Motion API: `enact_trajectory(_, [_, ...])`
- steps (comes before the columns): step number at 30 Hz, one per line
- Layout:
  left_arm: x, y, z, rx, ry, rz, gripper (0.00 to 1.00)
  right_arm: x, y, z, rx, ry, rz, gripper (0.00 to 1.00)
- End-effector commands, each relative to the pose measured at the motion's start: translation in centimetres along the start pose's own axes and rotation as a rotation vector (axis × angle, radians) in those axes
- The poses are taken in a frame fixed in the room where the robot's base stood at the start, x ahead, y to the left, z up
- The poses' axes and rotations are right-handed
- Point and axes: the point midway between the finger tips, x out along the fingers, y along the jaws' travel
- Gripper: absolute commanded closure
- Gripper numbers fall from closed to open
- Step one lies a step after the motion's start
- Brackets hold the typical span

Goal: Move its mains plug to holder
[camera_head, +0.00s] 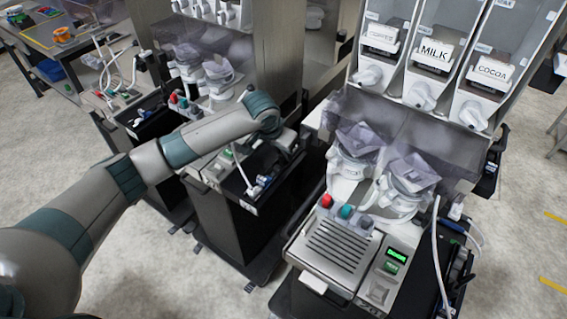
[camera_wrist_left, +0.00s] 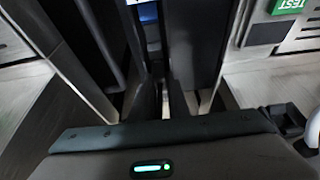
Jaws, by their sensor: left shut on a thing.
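My left gripper (camera_head: 288,143) is beside the middle dispenser, at the right end of its dark side shelf (camera_head: 232,183). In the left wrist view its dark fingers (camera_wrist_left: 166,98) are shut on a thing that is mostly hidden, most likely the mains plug. A white cable (camera_head: 240,165) runs down to white and blue connectors (camera_head: 262,181) on that shelf. Another white plug (camera_head: 455,211) and white cable (camera_head: 437,250) are at the right side of the nearest dispenser. I cannot make out the holder with certainty. My right gripper is not in view.
A far dispenser and a workbench (camera_head: 60,38) stand at left.

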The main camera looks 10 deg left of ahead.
Motion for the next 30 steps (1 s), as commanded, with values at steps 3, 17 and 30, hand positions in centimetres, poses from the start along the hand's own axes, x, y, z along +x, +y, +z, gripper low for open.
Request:
enact_trajectory(3, [-0.02, 0.01, -0.01, 0.0, 0.0, 0.0, 1.0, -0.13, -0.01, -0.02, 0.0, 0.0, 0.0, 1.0])
enact_trajectory(17, [0.03, 0.01, 0.01, 0.0, 0.0, 0.0, 0.69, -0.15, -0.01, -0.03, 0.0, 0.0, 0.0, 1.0])
enact_trajectory(30, [0.03, 0.01, 0.02, 0.0, -0.001, 0.0, 0.56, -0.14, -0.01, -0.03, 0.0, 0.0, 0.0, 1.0])
